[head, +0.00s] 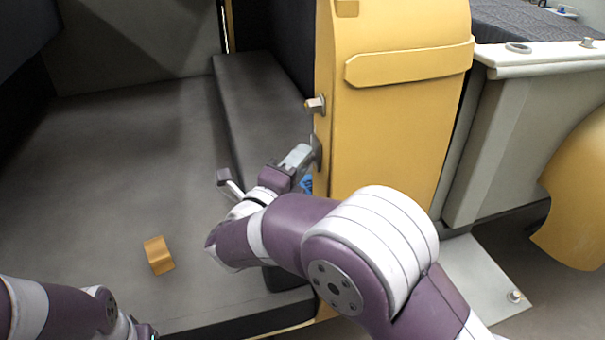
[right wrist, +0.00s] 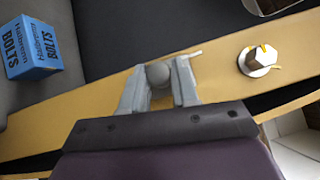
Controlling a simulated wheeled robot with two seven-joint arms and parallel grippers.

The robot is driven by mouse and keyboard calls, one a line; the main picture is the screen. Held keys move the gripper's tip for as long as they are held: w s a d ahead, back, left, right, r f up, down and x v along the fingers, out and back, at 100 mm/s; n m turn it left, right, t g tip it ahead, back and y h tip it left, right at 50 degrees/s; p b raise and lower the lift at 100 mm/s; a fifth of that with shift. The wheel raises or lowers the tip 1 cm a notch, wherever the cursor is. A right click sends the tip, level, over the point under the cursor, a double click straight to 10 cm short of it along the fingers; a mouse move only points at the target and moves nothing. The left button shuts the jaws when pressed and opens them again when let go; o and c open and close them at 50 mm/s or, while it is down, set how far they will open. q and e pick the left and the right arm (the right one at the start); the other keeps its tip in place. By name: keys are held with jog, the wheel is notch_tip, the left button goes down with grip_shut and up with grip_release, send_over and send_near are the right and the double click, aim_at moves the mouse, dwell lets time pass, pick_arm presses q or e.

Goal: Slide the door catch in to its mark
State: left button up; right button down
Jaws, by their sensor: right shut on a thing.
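The yellow door panel (head: 395,125) stands upright in the middle of the head view. On its narrow left edge a grey round knob, which I take for the door catch, sits between my right gripper's fingers. This knob (right wrist: 158,73) shows its rounded end in the right wrist view. My right gripper (head: 307,152) is shut on it, one finger on each side. A hex-headed fitting with yellow streaks (right wrist: 259,60) stands on the same edge, apart from the fingers; it also shows above my gripper in the head view (head: 316,104). I cannot make out a separate mark. My left gripper is out of view.
A blue box of bolts (right wrist: 30,48) is beside the edge, mostly hidden in the head view. A small orange bent piece (head: 158,255) lies on the grey floor surface at left. A pale counter (head: 540,58) and a yellow curved panel (head: 580,195) stand at right.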

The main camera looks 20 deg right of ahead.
jog(key=shift+w, duration=0.15)
jog(key=c, duration=1.1)
grip_release()
jog(key=shift+c, duration=0.2)
jog(key=shift+w, duration=0.15)
jog(key=v, duration=1.2)
jog(key=shift+s+a, duration=0.25)
jog(key=shift+s, duration=0.05)
jog(key=shift+f, duration=0.1)
